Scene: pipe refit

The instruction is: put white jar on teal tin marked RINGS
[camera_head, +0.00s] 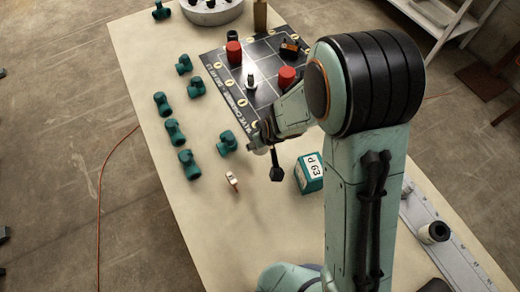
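A teal block-shaped tin (309,174) with a white label stands on the table, just right of my gripper (276,172). The dark characters on its label look like "E9 P"; I cannot read RINGS on it. I cannot make out a clear white jar. A small pale cylinder with a dark top (433,232) stands at the right by a grey strip, and I cannot tell if it is the jar. My gripper is above the table, left of the tin, its dark fingers pointing down. Its opening is too small to judge, and I see nothing held.
A dark gridded mat (225,90) holds red cylinders (234,52) and small fittings. Several teal pipe fittings (175,131) lie along the left. A small white and copper piece (232,181) lies near my gripper. A round grey container (212,12) stands at the far edge. The table's lower left is clear.

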